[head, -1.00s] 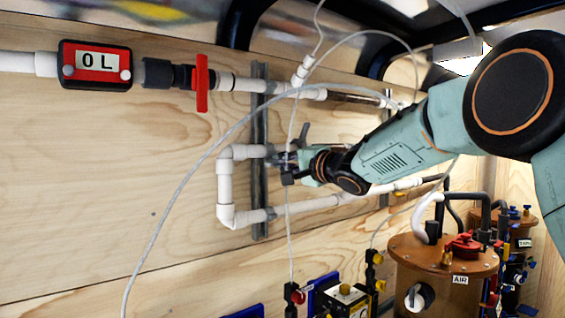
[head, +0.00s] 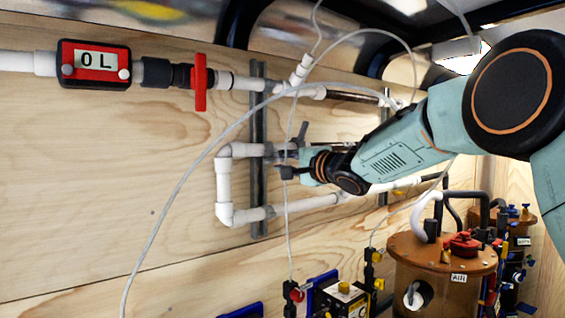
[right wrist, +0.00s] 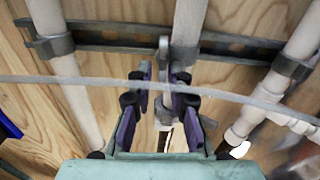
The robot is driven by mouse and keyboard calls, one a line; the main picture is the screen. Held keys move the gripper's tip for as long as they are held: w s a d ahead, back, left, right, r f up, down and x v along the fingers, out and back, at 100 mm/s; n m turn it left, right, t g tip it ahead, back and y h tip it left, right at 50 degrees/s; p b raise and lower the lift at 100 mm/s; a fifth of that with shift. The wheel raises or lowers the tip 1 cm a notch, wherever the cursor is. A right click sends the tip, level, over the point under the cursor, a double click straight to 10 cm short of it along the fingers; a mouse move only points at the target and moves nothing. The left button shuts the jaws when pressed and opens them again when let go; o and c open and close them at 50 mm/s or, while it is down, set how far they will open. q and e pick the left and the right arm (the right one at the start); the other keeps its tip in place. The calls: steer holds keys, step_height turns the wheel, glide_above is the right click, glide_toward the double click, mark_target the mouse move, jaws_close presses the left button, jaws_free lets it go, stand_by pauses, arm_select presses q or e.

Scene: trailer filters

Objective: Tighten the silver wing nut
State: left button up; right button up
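The silver wing nut (right wrist: 163,48) shows in the right wrist view as a thin upright grey piece at the clamp on the middle white pipe. My right gripper (right wrist: 160,90) is just below it there, with its two purple-padded fingers apart on either side of the nut's line. A gap shows between the pads, and contact with the nut cannot be made out. In the head view, my right gripper (head: 291,163) is at the upper arm of the white pipe loop, by the vertical rail, and hides much of the clamp. My left gripper is not in view.
A thin pale hose (right wrist: 230,92) crosses in front of my right fingers. White pipes (head: 224,180) and a grey metal rail (head: 259,110) are fixed to the plywood wall. A red valve handle (head: 200,82) is upper left. A brown-lidded tank (head: 418,250) stands lower right.

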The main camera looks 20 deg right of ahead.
steer(key=shift+o, duration=0.9)
steer(key=shift+s+d+r, duration=0.1)
steer(key=shift+r, duration=0.05)
steer(key=v, duration=1.2)
